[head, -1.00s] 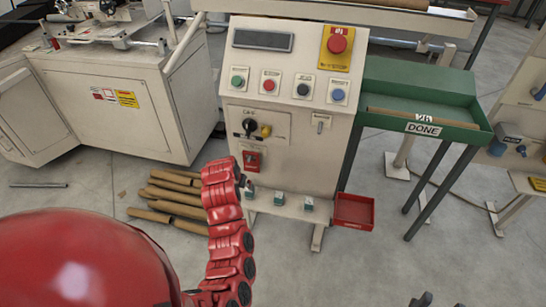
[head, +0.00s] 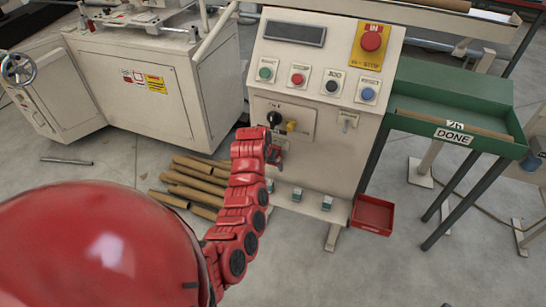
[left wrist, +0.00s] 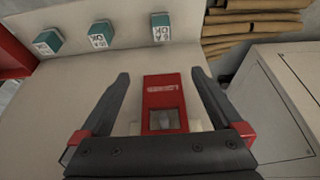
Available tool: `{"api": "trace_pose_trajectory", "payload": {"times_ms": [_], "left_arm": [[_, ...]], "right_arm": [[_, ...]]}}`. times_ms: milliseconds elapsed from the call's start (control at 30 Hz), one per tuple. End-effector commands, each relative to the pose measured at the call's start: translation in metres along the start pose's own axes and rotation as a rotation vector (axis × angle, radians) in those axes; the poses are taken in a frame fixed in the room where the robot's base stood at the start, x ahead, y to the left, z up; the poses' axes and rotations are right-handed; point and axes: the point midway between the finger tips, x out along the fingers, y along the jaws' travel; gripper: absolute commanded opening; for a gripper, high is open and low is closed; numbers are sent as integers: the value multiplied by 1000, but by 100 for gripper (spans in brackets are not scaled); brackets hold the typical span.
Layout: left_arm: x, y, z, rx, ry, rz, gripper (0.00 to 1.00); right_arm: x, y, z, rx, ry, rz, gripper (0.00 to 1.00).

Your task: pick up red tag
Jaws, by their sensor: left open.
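The red tag (left wrist: 163,95) is on the pale front panel of the control cabinet (head: 325,112). In the left wrist view it lies between the two dark fingers of my left gripper (left wrist: 158,85), with a gap on each side. In the head view my left gripper (head: 274,148) is at the cabinet front, below the black knob, and hides most of the tag. The gripper is open and empty. Of my right gripper, at most a small dark tip shows at the bottom edge of the head view.
Several teal-and-white blocks (left wrist: 161,28) sit along the cabinet's low ledge. A red bin (head: 372,215), brown tubes (head: 190,180) and a green DONE tray (head: 450,95) stand around.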

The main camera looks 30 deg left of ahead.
Motion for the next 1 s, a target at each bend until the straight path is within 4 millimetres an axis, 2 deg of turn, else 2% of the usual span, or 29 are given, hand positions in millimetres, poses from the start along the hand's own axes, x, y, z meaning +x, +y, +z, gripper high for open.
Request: {"api": "trace_pose_trajectory", "payload": {"times_ms": [500,700,1000], "left_arm": [[17,-2,-42,1,1,-4,100],[27,-2,-42,-2,1,-3,100],[29,-1,-42,-2,1,-2,100]], "right_arm": [[-5,0,1,0,0,0,50],[-6,0,1,0,0,0,50],[-6,0,1,0,0,0,50]]}}
